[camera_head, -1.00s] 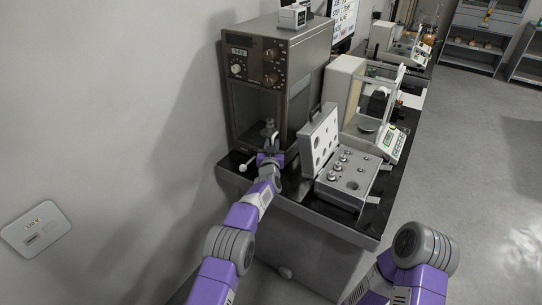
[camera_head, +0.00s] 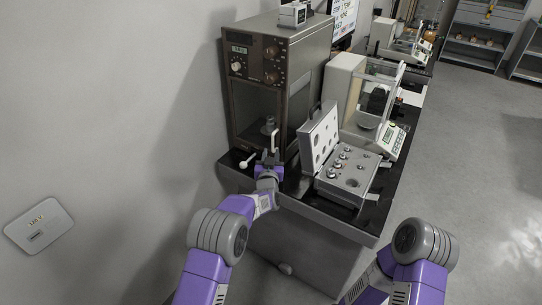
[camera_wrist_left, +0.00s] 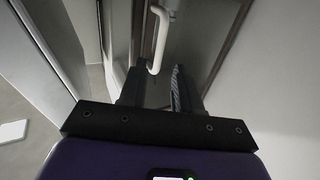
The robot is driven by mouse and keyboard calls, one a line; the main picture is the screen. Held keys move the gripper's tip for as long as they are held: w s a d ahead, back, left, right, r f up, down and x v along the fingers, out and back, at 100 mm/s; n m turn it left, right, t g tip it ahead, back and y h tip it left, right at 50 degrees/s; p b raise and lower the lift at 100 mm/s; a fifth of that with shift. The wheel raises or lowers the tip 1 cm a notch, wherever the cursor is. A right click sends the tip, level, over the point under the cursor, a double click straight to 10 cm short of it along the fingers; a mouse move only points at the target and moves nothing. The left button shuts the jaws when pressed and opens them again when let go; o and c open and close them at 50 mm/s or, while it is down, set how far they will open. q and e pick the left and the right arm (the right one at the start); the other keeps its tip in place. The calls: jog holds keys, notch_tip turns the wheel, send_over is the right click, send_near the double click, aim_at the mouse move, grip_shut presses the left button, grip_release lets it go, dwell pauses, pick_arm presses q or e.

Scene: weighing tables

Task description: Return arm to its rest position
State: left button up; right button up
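My left gripper (camera_head: 268,160) is in front of the tall brown balance cabinet (camera_head: 278,45), over the front of the black-topped table (camera_head: 318,205). In the left wrist view its two fingers (camera_wrist_left: 158,88) are apart with nothing between them. A white curved handle (camera_wrist_left: 161,35) is just beyond the fingertips, apart from them as far as I can tell. The handle also shows upright in the head view (camera_head: 275,140). Of my right arm only purple and grey links show at the lower right; its gripper is out of view.
An open grey weight case (camera_head: 349,180) with several metal weights stands to the right of my left gripper. A glass-sided balance (camera_head: 394,142) stands behind it. A white knobbed lever (camera_head: 247,161) is at the left. Floor on the right is clear.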

dwell(0.4)
pick_arm(q)
jog(key=s+a+f+n+g, duration=0.1)
jog(key=s+a+f+g, duration=0.3)
jog(key=s+f, duration=0.5)
jog(key=s+a+f+g, duration=0.4)
jog(key=s+f, duration=0.2)
jog(key=f, duration=0.8)
jog(key=s+a+f+n+g+h, duration=0.1)
jog(key=s+f+g, duration=0.25)
jog(key=s, duration=0.45)
jog(key=s+f+g+h, duration=0.15)
jog(key=s+f, duration=0.25)
jog(key=s, duration=0.5)
jog(key=s+d+n+g+h, duration=0.1)
jog(key=s+g, duration=0.3)
jog(key=s, duration=1.3)
jog(key=shift+d, duration=0.55)
